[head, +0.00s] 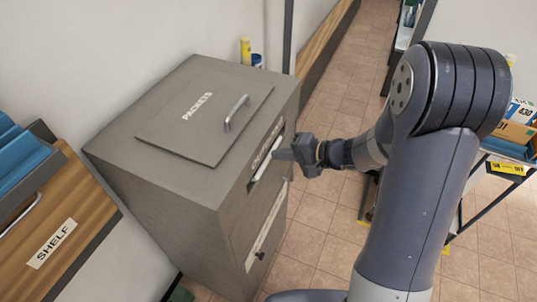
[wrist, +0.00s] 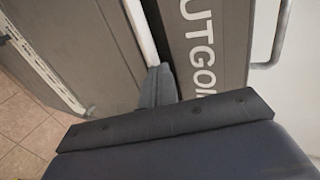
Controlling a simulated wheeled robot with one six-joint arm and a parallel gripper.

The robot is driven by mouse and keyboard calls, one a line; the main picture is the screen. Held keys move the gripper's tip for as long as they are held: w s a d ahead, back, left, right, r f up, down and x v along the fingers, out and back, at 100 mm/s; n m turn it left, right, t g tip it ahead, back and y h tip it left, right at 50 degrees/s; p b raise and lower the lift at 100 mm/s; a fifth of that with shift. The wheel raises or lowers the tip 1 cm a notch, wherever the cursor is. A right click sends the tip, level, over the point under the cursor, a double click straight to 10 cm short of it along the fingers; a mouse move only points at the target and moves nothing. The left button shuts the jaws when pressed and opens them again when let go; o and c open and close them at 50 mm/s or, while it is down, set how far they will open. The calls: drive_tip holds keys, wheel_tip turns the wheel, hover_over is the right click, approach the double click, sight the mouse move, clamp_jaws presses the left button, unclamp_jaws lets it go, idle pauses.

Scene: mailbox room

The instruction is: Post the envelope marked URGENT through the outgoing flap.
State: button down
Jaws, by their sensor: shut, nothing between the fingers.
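The grey cabinet (head: 190,190) has a dark outgoing slot on its front, under white lettering that partly reads OUTGO (wrist: 205,50) in the wrist view. A thin white strip (head: 264,160) lies along the slot; it also shows in the wrist view (wrist: 140,30). I cannot tell if it is the envelope's edge or part of the flap. No URGENT marking is readable. My gripper (head: 277,154) is shut and empty, its tips at the slot beside the strip. The fingertips also show in the wrist view (wrist: 158,75); whether they touch the strip is unclear.
The cabinet top has a PACKETS lid (head: 205,112) with a metal handle (head: 236,113). A wooden SHELF unit (head: 55,240) with blue trays stands at left. A rack with boxes (head: 515,135) stands at right. Tiled floor (head: 318,215) is open beside the cabinet.

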drive_tip(key=shift+w+a+f+b, duration=0.3)
drive_tip(key=shift+a+f+b, duration=0.6)
drive_tip(key=shift+b, duration=0.35)
drive_tip(key=shift+f, duration=0.1)
drive_tip(key=s+d+b, duration=0.3)
drive_tip(key=d, duration=0.7)
drive_tip(key=shift+s+d, duration=0.15)
drive_tip(key=shift+s, duration=0.2)
idle(0.6)
drive_tip(key=shift+w+a+p, duration=0.25)
drive_tip(key=shift+w+a, duration=0.35)
drive_tip(key=shift+a, duration=1)
drive_tip(key=shift+w+a+p, duration=0.25)
drive_tip(key=shift+w+a, duration=0.3)
drive_tip(key=shift+a, duration=1)
drive_tip(key=shift+w+a+p, duration=0.25)
drive_tip(key=shift+w+a, duration=0.35)
drive_tip(key=shift+a, duration=1)
